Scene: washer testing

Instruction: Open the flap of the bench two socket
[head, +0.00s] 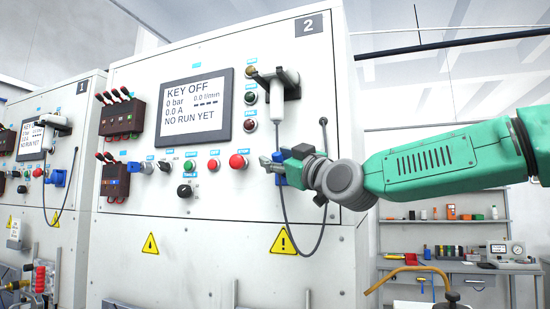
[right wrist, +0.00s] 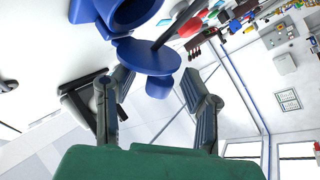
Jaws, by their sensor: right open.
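Bench two (head: 225,245) is the large white cabinet marked 2. Its blue socket (head: 280,174) is on the lower right of the panel, mostly hidden behind my right gripper (head: 272,163). In the right wrist view the blue socket (right wrist: 128,14) is a round ring at the top. Its round blue flap (right wrist: 146,56) appears to stand out at an angle from the ring, with a small tab at its edge. My right gripper (right wrist: 158,78) is open, its fingers on either side of the flap's tab; contact cannot be told. My left gripper is not in view.
Red, green and black controls (head: 214,165) lie left of my gripper. Bench one (head: 75,110) stands at left; a workbench with shelves (head: 445,222) stands at right.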

